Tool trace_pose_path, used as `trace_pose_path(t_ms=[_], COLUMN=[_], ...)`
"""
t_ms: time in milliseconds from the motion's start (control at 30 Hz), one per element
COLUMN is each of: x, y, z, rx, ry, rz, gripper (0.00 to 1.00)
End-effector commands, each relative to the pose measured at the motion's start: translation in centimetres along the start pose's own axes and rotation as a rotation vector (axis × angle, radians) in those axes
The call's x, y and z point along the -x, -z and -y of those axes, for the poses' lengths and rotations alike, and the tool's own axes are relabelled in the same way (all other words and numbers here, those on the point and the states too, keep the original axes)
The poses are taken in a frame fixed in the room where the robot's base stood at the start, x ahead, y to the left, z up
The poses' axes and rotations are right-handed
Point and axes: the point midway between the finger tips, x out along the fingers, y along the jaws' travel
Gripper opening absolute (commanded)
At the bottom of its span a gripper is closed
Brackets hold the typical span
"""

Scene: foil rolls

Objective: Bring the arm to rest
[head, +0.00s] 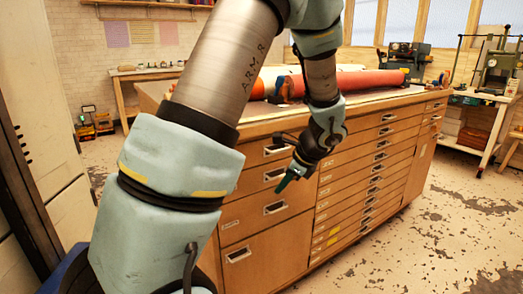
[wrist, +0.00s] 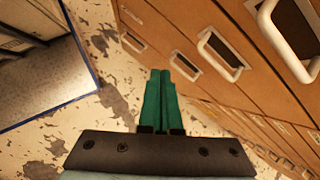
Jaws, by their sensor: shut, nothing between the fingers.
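My gripper (head: 283,184) hangs in front of the drawer fronts of a wooden cabinet (head: 258,226) in the head view, pointing down and to the left. In the wrist view the green fingers of my gripper (wrist: 160,75) are together with nothing between them. The wrist view looks down past the cabinet's drawers (wrist: 200,45) to the floor. My arm is bent, with its upper links filling the left and middle of the head view.
Red and orange foil rolls (head: 345,81) lie on the cabinet top, partly hidden by my arm. A workbench (head: 480,99) with machines stands at the right. A side table (head: 140,74) is at the back left. The worn floor (head: 440,225) at the right is clear.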

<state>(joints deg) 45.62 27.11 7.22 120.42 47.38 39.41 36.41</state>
Motion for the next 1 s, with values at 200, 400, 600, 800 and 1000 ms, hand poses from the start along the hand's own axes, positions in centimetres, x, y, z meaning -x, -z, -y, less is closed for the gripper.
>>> trace_pose_path(t_ms=[200, 400, 600, 800, 1000], x=[-0.6, 0.0, 0.6, 2.9, 5.9], y=[-6.7, -9.1, -10.5, -12.1, -13.8], z=[-8.8, -13.6, -16.8, -17.5, -16.9], rx=[0.785, 1.320, 1.720, 1.903, 1.898], ry=[-0.235, -0.369, -0.454, -0.490, -0.489], rz=[-0.169, -0.232, -0.255, -0.261, -0.260], gripper=[0.00, 0.00, 0.00, 0.00, 0.00])
